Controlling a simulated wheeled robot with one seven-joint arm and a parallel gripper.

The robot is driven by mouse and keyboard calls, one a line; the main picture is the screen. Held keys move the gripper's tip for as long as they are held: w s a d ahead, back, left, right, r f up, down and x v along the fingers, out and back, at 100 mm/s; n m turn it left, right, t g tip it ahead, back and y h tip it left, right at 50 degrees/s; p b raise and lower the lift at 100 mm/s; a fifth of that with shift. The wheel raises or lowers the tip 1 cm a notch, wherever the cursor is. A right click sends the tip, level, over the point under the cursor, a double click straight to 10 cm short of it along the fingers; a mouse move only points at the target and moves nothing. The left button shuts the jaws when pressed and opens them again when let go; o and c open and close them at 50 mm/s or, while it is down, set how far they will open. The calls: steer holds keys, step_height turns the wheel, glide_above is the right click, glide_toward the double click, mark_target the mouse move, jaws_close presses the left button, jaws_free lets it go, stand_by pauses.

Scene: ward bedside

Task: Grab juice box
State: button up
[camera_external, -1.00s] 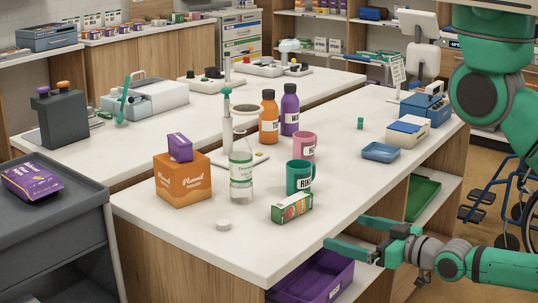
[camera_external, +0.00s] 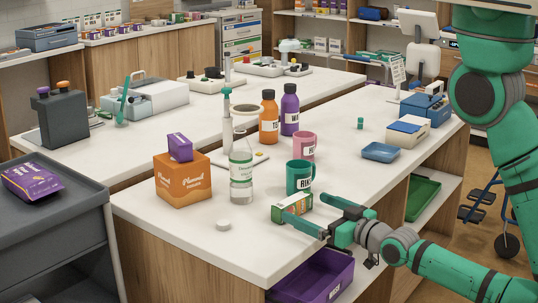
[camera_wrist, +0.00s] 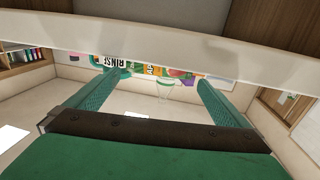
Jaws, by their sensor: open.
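The juice box (camera_external: 288,207) is a small green and white carton with a red picture. It lies on the white counter in front of the teal mug (camera_external: 299,176). My gripper (camera_external: 306,207) is open at the counter's front edge, fingers pointing left toward the box. The near finger covers part of the box's lower side, and I cannot tell whether they touch. In the wrist view my two teal fingers (camera_wrist: 158,92) are spread, with a red and green printed surface (camera_wrist: 180,73), apparently the box, beyond them.
A clear bottle (camera_external: 241,172) and an orange box (camera_external: 183,180) stand left of the juice box. A white lid (camera_external: 223,224) lies nearer the edge. A pink mug (camera_external: 306,146) is behind. A purple bin (camera_external: 318,275) sits below the counter. A blue tray (camera_external: 380,152) lies right.

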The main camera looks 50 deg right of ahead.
mark_target(298, 201)
steer(key=shift+w+d+r, duration=0.1)
steer(key=shift+w+d, duration=0.15)
steer(key=shift+w, duration=1.1)
steer(key=shift+w+d+r, duration=0.1)
steer(key=shift+w+d, duration=0.1)
steer(key=shift+w, duration=1.1)
steer(key=c, duration=0.9)
